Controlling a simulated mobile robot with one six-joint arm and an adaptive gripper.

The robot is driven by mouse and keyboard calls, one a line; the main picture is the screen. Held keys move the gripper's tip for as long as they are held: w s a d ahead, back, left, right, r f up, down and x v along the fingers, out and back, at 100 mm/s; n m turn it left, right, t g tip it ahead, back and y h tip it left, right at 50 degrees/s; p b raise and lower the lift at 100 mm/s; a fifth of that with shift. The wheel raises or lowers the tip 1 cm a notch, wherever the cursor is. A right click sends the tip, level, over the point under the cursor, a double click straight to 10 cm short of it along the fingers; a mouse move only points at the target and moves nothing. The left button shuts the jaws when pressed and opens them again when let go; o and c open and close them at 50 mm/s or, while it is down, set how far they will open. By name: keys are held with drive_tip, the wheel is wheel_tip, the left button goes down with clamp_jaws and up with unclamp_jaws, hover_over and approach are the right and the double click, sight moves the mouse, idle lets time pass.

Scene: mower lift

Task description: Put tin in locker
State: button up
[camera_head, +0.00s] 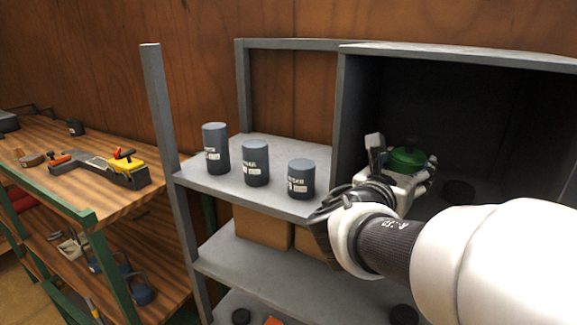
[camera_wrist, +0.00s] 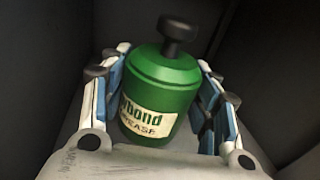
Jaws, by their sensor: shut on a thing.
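A green tin (camera_wrist: 165,90) with a dark knob on its lid and a cream label is between the fingers of my gripper (camera_wrist: 160,105) in the wrist view. My gripper is shut on it. In the head view the tin's green top (camera_head: 407,158) shows above my gripper (camera_head: 402,172), at the opening of the dark grey locker (camera_head: 343,120). The lower part of the tin is hidden by my gripper and arm. I cannot tell whether the tin touches the locker floor.
Three grey-blue cans, left (camera_head: 216,150), middle (camera_head: 256,165) and right (camera_head: 301,180), stand on the grey shelf (camera_head: 230,185) left of the locker. A dark round thing (camera_head: 458,191) is inside the locker. A wooden workbench (camera_head: 60,190) with tools stands at the left.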

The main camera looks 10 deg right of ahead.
drive_tip(key=shift+w+d+f, duration=0.1)
drive_tip(key=shift+w+f, duration=0.1)
drive_tip(key=shift+f, duration=0.7)
drive_tip(key=shift+s+f, duration=0.2)
drive_tip(key=shift+f, duration=1.25)
drive_tip(key=shift+w+f, duration=0.1)
drive_tip(key=shift+w, duration=0.1)
drive_tip(key=shift+s, duration=0.15)
drive_tip(key=shift+f+b, duration=0.15)
drive_tip(key=shift+b, duration=0.15)
drive_tip(key=o, duration=1.5)
drive_tip(key=shift+o, duration=0.2)
